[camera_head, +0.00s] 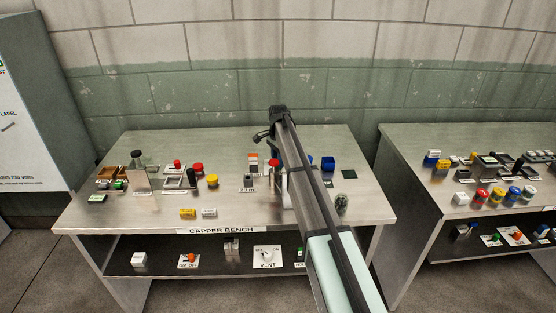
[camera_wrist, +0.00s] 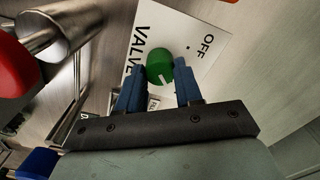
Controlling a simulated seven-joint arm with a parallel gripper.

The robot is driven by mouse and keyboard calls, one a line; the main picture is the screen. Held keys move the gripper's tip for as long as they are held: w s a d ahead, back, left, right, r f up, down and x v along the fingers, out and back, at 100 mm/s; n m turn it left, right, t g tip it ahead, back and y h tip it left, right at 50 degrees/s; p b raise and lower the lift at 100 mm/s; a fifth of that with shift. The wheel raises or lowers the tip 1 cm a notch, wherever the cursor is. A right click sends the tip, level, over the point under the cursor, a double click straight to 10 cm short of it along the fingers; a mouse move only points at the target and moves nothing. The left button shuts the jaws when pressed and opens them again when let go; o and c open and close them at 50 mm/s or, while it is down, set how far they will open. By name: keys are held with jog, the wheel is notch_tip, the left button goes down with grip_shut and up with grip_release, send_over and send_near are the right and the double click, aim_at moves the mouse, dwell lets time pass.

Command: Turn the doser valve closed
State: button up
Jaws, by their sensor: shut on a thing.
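The doser valve shows in the wrist view as a round green knob (camera_wrist: 159,64) with a short white mark on its lower edge. It sits on a white plate (camera_wrist: 205,28) lettered VALVE and OFF. A small dot lies beside OFF, away from the white mark. My gripper (camera_wrist: 160,72) has its two blue fingers on either side of the knob, shut on it. In the head view my arm covers the valve, and I cannot make out the fingertips there.
In the wrist view a red-ended metal cylinder (camera_wrist: 62,28) stands close at left, with a blue block (camera_wrist: 37,163) at lower left. In the head view the capper bench (camera_head: 110,215) holds several small parts, including a blue box (camera_head: 328,163). A second bench (camera_head: 405,150) stands at right.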

jog(key=c, duration=0.4)
jog(key=shift+o, duration=0.2)
jog(key=shift+n, duration=0.4)
jog(key=n, duration=0.7)
jog(key=shift+n, duration=0.3)
jog(key=n, duration=0.4)
jog(key=shift+n, duration=0.3)
jog(key=n, duration=0.4)
jog(key=shift+n, duration=0.4)
